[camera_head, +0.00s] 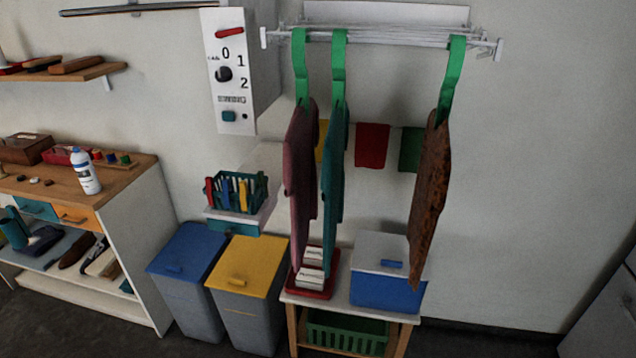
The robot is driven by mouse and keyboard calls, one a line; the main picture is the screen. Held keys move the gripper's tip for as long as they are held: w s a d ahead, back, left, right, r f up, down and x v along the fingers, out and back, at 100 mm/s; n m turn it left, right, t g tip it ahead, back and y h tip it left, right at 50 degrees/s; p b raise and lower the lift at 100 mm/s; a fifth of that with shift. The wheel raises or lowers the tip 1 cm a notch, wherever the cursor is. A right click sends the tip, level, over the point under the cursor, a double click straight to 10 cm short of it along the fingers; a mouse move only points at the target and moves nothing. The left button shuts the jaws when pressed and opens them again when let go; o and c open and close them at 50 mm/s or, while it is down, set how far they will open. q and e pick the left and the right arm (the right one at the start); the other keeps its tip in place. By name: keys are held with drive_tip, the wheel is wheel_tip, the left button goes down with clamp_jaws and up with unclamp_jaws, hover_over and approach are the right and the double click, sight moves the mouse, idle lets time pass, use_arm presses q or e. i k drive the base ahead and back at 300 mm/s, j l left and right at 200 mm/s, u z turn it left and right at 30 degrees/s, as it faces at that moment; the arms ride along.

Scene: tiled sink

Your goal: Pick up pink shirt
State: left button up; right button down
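A dusky pink shirt (299,185) hangs edge-on from a green hanger (300,65) on the white wall rack (385,36). It is the leftmost of three hanging garments. A teal garment (334,175) hangs close on its right from another green hanger (339,65). A mottled brown garment (429,190) hangs farther right from a third green hanger (452,80). Neither of my grippers shows in the head view.
Below stands a small table (345,311) with a red tray (318,291) of white boxes and a blue box (388,293). Blue (188,255) and yellow-lidded (250,270) bins stand left. A white control box (232,75) is at upper left. The right wall is bare.

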sight(301, 136)
drive_tip(key=j+z, duration=0.2)
drive_tip(key=z, duration=0.15)
drive_tip(key=j+z, duration=0.4)
drive_tip(key=z, duration=0.25)
